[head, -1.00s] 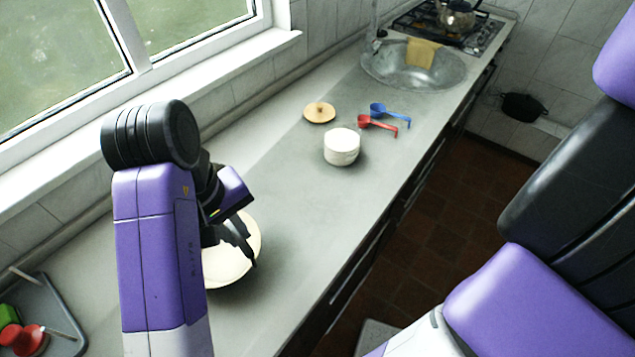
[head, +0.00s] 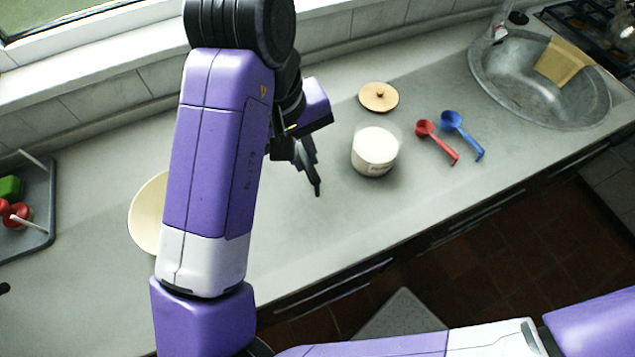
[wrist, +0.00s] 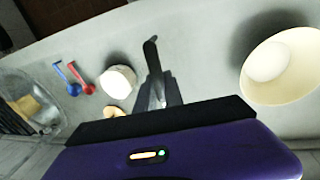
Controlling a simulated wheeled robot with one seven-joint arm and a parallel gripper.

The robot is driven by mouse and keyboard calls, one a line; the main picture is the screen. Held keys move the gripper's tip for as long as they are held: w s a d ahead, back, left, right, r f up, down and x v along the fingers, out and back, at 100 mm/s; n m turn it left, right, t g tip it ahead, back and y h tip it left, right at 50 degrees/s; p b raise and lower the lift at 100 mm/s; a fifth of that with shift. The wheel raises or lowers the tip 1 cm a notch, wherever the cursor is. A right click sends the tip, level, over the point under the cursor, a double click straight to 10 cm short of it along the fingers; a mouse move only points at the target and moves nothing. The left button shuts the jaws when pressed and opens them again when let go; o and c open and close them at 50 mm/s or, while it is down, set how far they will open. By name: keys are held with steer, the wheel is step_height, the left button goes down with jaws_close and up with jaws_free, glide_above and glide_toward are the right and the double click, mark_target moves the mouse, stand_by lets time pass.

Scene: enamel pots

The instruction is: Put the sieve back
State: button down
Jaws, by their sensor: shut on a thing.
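My gripper (head: 309,172) is above the counter, between the pale bowl and the white pot, and shows at the middle of the wrist view (wrist: 155,75). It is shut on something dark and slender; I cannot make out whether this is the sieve. No sieve is clearly visible elsewhere. The white pot (head: 374,153) stands upright just right of my gripper, apart from it, its top pale. A round wooden lid (head: 379,97) lies behind the pot. The pale bowl (head: 146,215) is at left, partly hidden by my arm; the wrist view shows a rounded white shape (wrist: 268,62) inside it.
A red scoop (head: 437,142) and a blue scoop (head: 462,135) lie right of the pot. Beyond them is a metal sink (head: 510,75) with a yellow cloth (head: 560,62). A grey tray (head: 40,225) with red and green things is at far left. The front counter is clear.

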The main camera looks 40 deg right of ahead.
mark_target(311, 212)
steer(key=shift+s+d+f, duration=0.1)
steer(key=shift+d+f, duration=0.1)
steer(key=shift+f, duration=0.15)
step_height(311, 212, down, 19)
steer(key=shift+a+f+b, duration=0.1)
steer(key=shift+f+b, duration=0.05)
steer(key=shift+b, duration=0.55)
steer(key=shift+f, duration=0.15)
steer(key=c, duration=1.5)
jaws_free()
steer(key=shift+o, duration=0.2)
step_height(311, 212, up, 12)
steer(key=a, duration=0.2)
steer(key=shift+w+a, duration=0.15)
steer(key=shift+w, duration=0.2)
